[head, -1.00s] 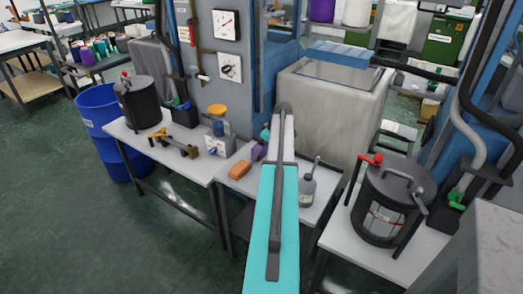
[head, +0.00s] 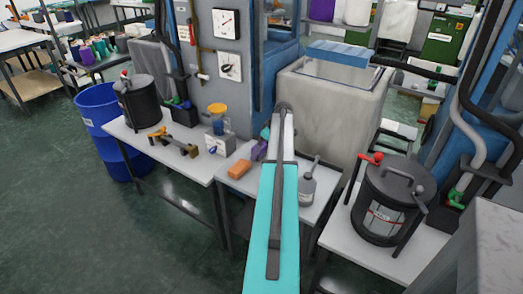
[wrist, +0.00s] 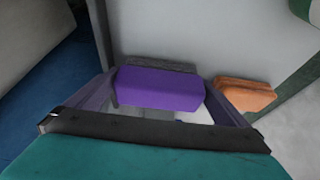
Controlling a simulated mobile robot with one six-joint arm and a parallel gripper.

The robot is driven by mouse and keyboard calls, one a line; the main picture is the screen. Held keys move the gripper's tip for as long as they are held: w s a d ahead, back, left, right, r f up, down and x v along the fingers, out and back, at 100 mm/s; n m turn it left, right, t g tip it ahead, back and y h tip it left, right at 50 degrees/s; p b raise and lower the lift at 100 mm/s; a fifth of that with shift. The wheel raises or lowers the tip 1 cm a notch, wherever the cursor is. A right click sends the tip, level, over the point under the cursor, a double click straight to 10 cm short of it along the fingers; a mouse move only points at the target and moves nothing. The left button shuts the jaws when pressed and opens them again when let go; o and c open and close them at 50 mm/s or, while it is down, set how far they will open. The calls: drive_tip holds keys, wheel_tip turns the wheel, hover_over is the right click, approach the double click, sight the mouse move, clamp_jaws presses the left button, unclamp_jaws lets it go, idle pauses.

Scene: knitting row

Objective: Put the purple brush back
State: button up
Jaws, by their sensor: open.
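The purple brush (wrist: 160,88) lies on the light grey table, with a dark strip along its far edge. In the head view the purple brush (head: 259,150) shows just left of my arm, partly hidden by it. My gripper (wrist: 162,84) is open. In the wrist view its fingers show to the left and right of the brush. I cannot tell whether they touch it. In the head view my arm hides most of the gripper.
An orange block (wrist: 245,95) lies right of the brush in the wrist view; it also shows in the head view (head: 239,169). A black pot (head: 391,200) stands on the right table. A grey tub (head: 330,115) stands behind.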

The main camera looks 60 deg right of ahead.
drive_tip(key=b+v, duration=0.2)
drive_tip(key=v, duration=0.9)
drive_tip(key=shift+r, duration=0.35)
drive_tip(key=shift+s, duration=0.1)
drive_tip(key=shift+r, duration=0.1)
